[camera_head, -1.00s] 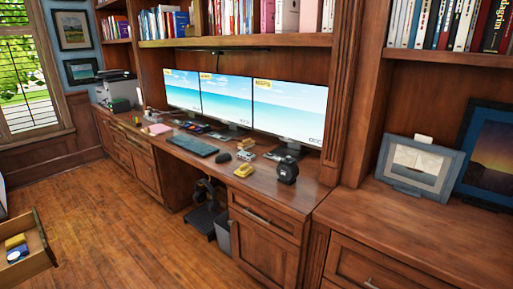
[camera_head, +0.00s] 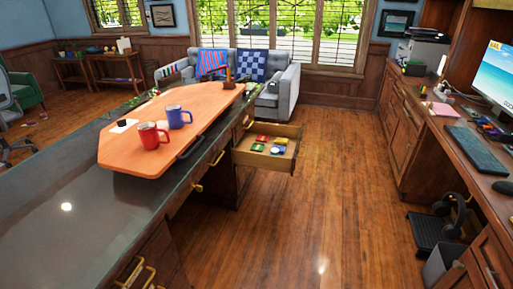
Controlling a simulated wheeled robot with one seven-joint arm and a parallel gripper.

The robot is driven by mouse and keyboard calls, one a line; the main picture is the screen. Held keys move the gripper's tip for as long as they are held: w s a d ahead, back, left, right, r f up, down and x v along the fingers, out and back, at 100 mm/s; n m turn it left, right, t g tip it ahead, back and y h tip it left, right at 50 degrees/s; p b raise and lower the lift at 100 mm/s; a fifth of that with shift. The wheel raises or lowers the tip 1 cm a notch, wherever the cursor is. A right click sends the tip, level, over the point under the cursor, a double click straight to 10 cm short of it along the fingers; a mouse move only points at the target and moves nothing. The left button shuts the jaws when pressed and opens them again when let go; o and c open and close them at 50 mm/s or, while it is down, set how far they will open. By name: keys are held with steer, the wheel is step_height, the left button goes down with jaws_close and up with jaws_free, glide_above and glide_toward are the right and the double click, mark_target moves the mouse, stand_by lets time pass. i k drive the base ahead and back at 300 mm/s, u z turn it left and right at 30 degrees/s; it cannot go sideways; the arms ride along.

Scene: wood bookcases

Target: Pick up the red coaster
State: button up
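An open wooden drawer (camera_head: 291,164) juts out from the right side of the dark-topped desk. Several small coloured flat things lie in it: red ones (camera_head: 261,138) toward the back, a green one (camera_head: 258,147) in front, and a blue and yellow one (camera_head: 278,150) beside it. They are too small for me to tell for sure which is the red coaster. My gripper is not in view.
The desk's dark top (camera_head: 50,205) fills the left front. An orange-brown board (camera_head: 120,158) on it bears a red mug (camera_head: 149,136) and a blue mug (camera_head: 176,117). Bare wood floor (camera_head: 335,200) lies between desk and right-hand counter (camera_head: 420,107). A grey sofa (camera_head: 292,92) stands behind.

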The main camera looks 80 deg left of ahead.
mark_target(264, 138)
steer(key=u, duration=1.95)
steer(key=i, duration=2.75)
steer(key=u, duration=1.1)
